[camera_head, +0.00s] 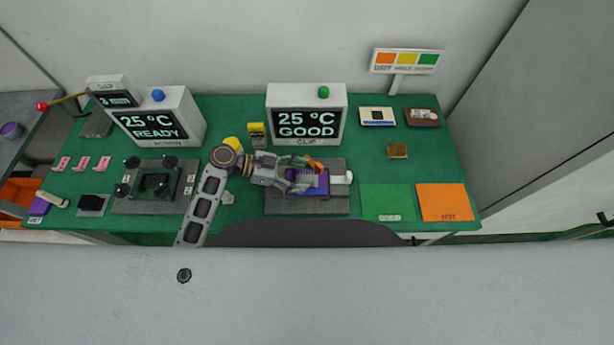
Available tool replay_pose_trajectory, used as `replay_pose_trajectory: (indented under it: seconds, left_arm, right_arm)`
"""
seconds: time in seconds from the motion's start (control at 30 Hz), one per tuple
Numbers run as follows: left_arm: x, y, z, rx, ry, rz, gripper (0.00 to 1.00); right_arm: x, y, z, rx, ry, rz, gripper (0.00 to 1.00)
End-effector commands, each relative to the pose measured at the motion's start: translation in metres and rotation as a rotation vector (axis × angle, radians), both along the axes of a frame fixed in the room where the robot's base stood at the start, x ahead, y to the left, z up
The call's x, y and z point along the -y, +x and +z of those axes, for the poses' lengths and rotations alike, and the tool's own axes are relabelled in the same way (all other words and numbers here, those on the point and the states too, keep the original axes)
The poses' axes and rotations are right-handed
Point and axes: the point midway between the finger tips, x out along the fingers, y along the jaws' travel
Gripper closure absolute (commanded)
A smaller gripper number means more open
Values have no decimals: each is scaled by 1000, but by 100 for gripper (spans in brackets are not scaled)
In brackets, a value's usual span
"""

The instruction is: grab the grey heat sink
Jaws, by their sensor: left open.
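My left gripper (307,175) reaches in over the grey fixture plate (280,206) in front of the right display box. It is open. A purple board (321,186) lies on that plate, under and beside the fingers. A small finned piece, which looks like the grey heat sink, is at the fingertips over the board. The gripper partly hides it, and I cannot tell whether the fingers touch it. A white-ended lever (342,177) sticks out at the right of the board. My right gripper is not in view.
A left display box (160,122) reads READY and a right one (307,122) reads GOOD. A dark clamp fixture (154,184) stands at left. Green (387,198) and orange (445,202) mats lie at right. A brown-gold block (397,151) lies behind them, with free table around it.

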Motion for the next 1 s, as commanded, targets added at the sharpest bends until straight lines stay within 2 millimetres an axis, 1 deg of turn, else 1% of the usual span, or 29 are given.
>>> replay_pose_trajectory:
  seconds: [0.13,0.57,0.67,0.97,1.0]
  left_arm:
    - [5,0,-2,0,-1,0,35]
    - [5,0,-2,0,0,0,35]
    - [5,0,-2,0,0,0,45]
    - [5,0,-2,0,0,0,84]
    - [5,0,-2,0,0,0,85]
  right_arm:
    - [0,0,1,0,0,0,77]
    - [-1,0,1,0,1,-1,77]
    - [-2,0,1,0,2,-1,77]
    - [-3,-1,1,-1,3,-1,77]
    - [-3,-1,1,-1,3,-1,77]
